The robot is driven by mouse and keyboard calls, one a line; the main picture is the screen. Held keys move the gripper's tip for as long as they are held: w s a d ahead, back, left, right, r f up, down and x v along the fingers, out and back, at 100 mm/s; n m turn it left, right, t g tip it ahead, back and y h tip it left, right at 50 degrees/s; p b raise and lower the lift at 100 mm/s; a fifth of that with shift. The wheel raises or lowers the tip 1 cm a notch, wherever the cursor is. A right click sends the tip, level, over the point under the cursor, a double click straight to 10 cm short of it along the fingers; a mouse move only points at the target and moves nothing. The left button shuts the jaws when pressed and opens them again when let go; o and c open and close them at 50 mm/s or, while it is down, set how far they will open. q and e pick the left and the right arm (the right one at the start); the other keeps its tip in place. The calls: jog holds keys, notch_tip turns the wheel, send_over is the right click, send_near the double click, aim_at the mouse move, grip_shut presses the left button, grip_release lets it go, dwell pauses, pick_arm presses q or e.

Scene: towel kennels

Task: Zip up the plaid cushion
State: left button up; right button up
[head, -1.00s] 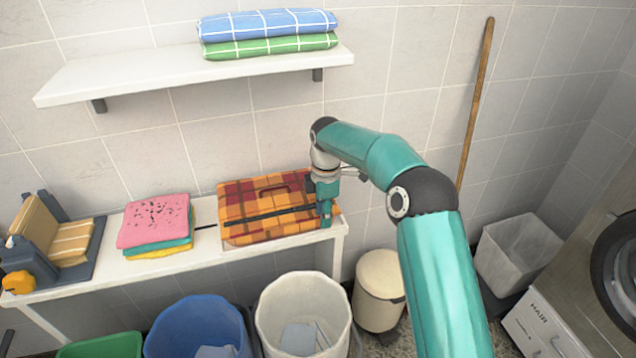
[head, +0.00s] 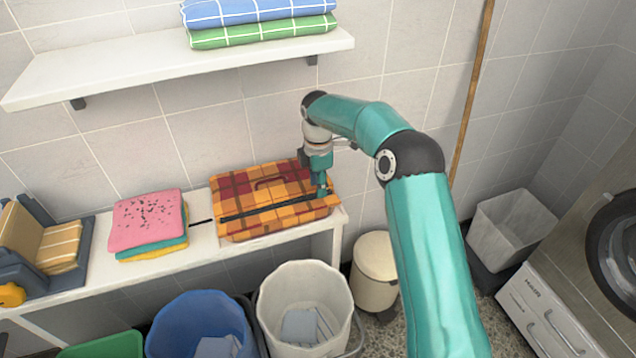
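The plaid cushion (head: 250,205) is orange, red and dark brown and lies on the white bench. A dark zip line (head: 265,209) runs along its near side, and a dark handle-like loop shows on top. My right gripper (head: 321,190) points down at the right end of the cushion, by the right end of the zip line. Its fingers are small and partly merge with the cushion, so I cannot tell whether they are open, shut or touching the zip. No zip pull can be made out. My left gripper is not in view.
Folded pink, teal and yellow cloths (head: 150,224) lie left of the cushion on the bench (head: 205,240). A shelf (head: 110,62) with folded towels (head: 262,20) hangs above. Blue (head: 200,325) and white (head: 305,310) buckets and a cream bin (head: 375,270) stand below.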

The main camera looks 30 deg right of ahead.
jog(key=shift+s+f, duration=0.1)
jog(key=shift+f, duration=0.15)
jog(key=shift+c, duration=0.3)
grip_shut()
